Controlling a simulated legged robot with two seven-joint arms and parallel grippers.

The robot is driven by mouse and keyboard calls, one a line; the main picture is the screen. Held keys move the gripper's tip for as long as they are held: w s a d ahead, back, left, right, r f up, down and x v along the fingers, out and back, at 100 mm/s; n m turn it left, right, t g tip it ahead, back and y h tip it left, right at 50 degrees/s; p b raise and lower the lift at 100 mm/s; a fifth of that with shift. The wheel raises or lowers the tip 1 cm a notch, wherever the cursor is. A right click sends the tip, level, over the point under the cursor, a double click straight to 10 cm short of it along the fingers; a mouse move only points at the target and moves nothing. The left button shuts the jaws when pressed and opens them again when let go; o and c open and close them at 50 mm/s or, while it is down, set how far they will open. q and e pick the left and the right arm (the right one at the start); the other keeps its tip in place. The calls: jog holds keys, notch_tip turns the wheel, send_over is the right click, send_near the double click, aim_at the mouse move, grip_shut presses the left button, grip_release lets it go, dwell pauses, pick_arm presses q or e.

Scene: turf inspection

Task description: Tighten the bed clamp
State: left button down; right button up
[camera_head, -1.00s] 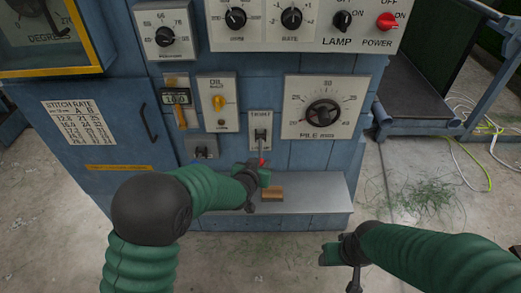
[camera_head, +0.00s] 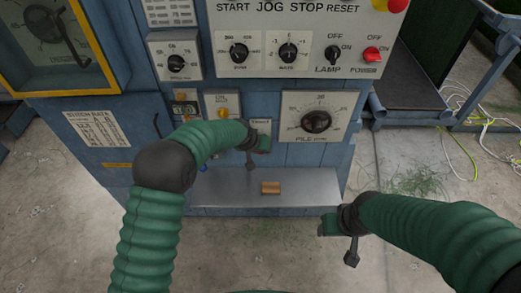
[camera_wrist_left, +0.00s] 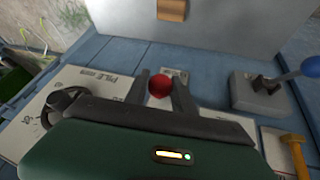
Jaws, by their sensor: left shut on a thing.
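A lever with a red ball knob (camera_wrist_left: 160,86) stands out from a small white plate (camera_head: 261,126) on the blue machine front; I cannot read the plate's lettering. My left gripper (camera_wrist_left: 161,90) is shut on the red knob, one dark finger on each side of it. In the head view the left gripper (camera_head: 262,141) covers the lever and most of the plate's lower part.
A metal shelf (camera_head: 318,188) juts out below, with a wooden block (camera_head: 270,188) on it. A blue-ball lever (camera_wrist_left: 310,67), a yellow handle (camera_wrist_left: 292,140) and the pile dial (camera_head: 316,121) flank the plate. Cables (camera_head: 455,150) lie on the floor at right.

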pick_arm(q)
jog(key=shift+w+r, duration=0.35)
jog(key=shift+r, duration=0.05)
jog(key=c, duration=1.5)
grip_release()
jog(key=o, duration=0.4)
jog(key=shift+f, duration=0.2)
jog(key=shift+o, duration=0.2)
jog(key=shift+s, duration=0.1)
jog(key=v, duration=1.6)
jog(key=shift+s+r, duration=0.25)
jog(key=s+a+f+g+y, duration=0.1)
jog(key=s+a+f, duration=0.1)
jog(key=s+a, duration=0.3)
jog(key=s+a+f+n+y, duration=0.1)
jog(key=s+a+f, duration=0.2)
jog(key=s, duration=0.8)
jog(key=s+a+f+n+g+y, duration=0.1)
jog(key=s+a+f, duration=0.2)
jog(key=s+a, duration=0.4)
jog(key=shift+s+a+g, duration=0.3)
jog(key=shift+s+a, duration=0.1)
jog(key=shift+s, duration=0.5)
